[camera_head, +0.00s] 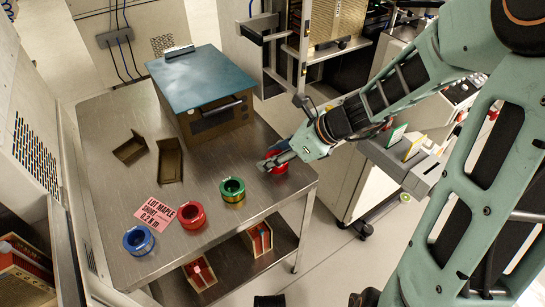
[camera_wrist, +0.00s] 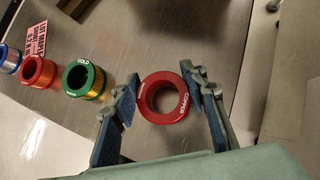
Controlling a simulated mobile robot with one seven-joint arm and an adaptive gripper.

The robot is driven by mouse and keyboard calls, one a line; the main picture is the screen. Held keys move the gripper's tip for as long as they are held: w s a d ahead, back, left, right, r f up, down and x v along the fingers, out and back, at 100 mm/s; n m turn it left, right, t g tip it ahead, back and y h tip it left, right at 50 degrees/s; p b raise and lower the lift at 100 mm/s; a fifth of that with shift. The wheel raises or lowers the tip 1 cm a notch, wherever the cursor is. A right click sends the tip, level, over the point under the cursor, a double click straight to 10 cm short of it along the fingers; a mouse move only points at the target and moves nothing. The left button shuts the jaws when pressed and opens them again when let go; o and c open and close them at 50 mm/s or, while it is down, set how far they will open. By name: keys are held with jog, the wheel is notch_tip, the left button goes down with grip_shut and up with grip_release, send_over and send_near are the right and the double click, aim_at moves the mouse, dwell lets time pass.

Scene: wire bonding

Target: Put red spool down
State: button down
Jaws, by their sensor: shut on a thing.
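A red spool (camera_wrist: 148,112) with "COPPER" lettering on its rim sits between the two fingers of my gripper (camera_wrist: 160,90) in the wrist view. In the head view the red spool (camera_head: 281,168) is partly covered by my gripper (camera_head: 272,162), which is shut on it near the right edge of the metal table (camera_head: 245,225). The spool's hole faces the wrist camera. I cannot tell whether its base touches the tabletop.
A green spool (camera_head: 232,187), another red spool (camera_head: 191,213) and a blue spool (camera_head: 138,239) stand in a row beside a pink card (camera_head: 156,214). Two brown bins (camera_head: 170,162) and a blue-topped oven (camera_head: 203,80) are farther back. Bare tabletop lies around the green spool.

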jog(key=shift+f+b, duration=0.4)
jog(key=shift+f, duration=0.1)
jog(key=shift+f, duration=0.1)
jog(key=c, duration=1.2)
grip_release()
jog(key=shift+o, duration=0.2)
